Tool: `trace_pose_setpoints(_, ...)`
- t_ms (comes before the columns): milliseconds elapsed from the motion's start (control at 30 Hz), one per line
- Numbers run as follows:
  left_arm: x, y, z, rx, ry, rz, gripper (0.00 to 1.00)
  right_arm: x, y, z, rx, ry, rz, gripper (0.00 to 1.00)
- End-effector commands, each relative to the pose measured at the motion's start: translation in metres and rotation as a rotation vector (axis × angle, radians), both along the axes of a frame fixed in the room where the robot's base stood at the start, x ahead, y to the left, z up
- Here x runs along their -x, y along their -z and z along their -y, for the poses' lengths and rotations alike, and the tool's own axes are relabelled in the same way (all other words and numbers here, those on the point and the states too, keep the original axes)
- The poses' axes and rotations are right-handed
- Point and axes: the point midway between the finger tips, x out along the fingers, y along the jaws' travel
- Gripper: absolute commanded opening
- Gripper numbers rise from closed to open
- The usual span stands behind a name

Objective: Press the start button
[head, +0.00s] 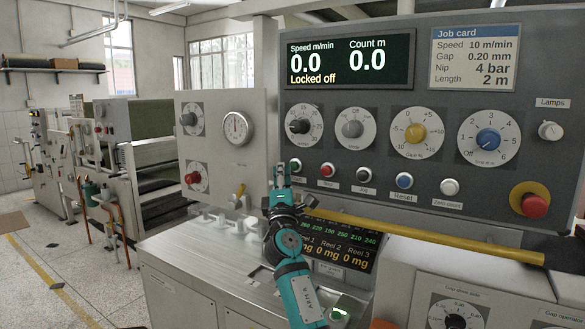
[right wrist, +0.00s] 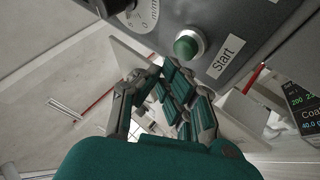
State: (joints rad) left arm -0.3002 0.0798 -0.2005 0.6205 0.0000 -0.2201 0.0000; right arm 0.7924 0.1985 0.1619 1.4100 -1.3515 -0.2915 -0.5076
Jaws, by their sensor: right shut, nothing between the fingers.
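The start button is a green push button in a silver ring, with a "Start" label beside it, in the right wrist view (right wrist: 187,47). In the right wrist view the fingers (right wrist: 172,75) lie just below the button, with a small gap visible in the picture. My left gripper is out of view.
A red button (head: 327,170) and several other buttons sit to the right on the grey panel. Dials (head: 352,128) are above, and a red emergency knob (head: 535,205) is at far right. A yellow bar (head: 430,238) runs across below the panel. The display (head: 348,60) reads "Locked off".

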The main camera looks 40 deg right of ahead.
Motion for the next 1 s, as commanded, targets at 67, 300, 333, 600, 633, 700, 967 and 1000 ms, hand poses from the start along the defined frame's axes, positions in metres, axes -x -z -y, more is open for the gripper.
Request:
trace_pose_setpoints(67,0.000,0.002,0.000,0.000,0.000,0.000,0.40,-0.001,0.001,0.002,0.001,0.000,0.000,0.00)
trace_pose_setpoints(300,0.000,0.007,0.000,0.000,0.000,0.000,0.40,-0.003,0.000,0.008,0.001,0.001,0.000,0.00)
trace_pose_setpoints(333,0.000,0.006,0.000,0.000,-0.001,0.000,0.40,-0.003,0.000,0.008,0.001,0.001,0.000,0.00)
trace_pose_setpoints(600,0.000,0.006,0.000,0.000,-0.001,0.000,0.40,-0.003,0.000,0.008,0.000,0.000,0.000,0.00)
trace_pose_setpoints(633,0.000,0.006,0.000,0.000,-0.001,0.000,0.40,-0.003,0.000,0.008,0.000,0.000,0.000,0.00)
trace_pose_setpoints(700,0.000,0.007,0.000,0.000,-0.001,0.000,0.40,-0.003,0.000,0.008,0.000,0.000,0.000,0.00)
trace_pose_setpoints(967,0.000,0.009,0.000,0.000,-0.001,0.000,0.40,-0.004,0.000,0.011,0.001,0.000,0.000,0.00)
trace_pose_setpoints(1000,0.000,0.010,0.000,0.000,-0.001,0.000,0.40,-0.004,0.000,0.012,0.001,0.000,0.000,0.00)
